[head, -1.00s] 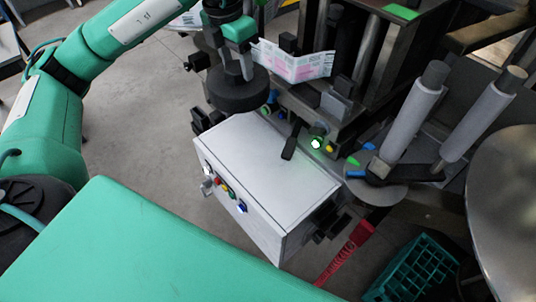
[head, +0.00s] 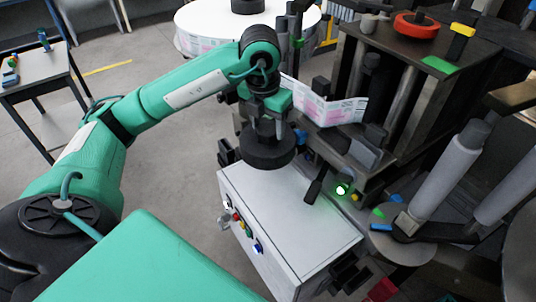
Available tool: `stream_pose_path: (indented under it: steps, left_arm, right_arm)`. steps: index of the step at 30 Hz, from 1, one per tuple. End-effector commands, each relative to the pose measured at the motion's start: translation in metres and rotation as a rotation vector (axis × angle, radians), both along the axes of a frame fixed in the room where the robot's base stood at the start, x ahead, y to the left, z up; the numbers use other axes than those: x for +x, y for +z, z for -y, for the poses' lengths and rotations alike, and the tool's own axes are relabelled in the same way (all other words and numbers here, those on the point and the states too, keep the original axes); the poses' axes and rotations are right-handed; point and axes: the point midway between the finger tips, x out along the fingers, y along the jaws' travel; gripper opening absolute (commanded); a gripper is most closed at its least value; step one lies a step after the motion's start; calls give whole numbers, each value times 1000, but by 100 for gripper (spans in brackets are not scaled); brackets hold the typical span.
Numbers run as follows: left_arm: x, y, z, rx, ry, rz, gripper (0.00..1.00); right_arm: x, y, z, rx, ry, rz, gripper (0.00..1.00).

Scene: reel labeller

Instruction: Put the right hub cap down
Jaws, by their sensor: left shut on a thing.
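A thick black disc, which looks like the hub cap (head: 266,153), hangs flat under my left gripper (head: 266,130). The gripper points down and is shut on the top of the disc. In the picture the disc overlaps the far left part of the light grey control box (head: 285,205); I cannot tell whether it touches the box. I cannot tell from the view whether this is the right hub cap. Another black cap-like piece (head: 248,5) sits on a large white reel (head: 205,22) at the top. My right gripper is not in view.
A label strip (head: 325,110) and the dark machine frame stand just right of the gripper. A black lever (head: 315,185) rises by the box beside a lit green button (head: 341,190). Grey rollers (head: 455,165) stand at right. An orange-red ring (head: 415,25) lies on the machine top.

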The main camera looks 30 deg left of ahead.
Motion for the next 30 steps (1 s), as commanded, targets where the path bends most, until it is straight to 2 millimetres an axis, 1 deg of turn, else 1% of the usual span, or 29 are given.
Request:
stream_pose_path:
  steps: [1,3,6,9,16,22,30]
  left_arm:
    - [-1,-11,-1,2,2,-7,26]
    - [-2,-27,-1,2,2,-7,26]
    - [-1,-46,-1,1,0,-5,26]
    - [-1,-59,-1,1,1,-3,26]
    - [-1,-75,-1,1,1,-2,26]
    - [-1,-102,0,0,0,-2,26]
    - [0,-106,0,-1,0,1,26]
  right_arm:
    - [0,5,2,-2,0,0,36]
    - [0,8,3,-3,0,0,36]
    - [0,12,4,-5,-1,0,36]
    - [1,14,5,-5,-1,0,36]
    - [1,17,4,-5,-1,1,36]
    - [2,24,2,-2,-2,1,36]
    - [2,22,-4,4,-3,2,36]
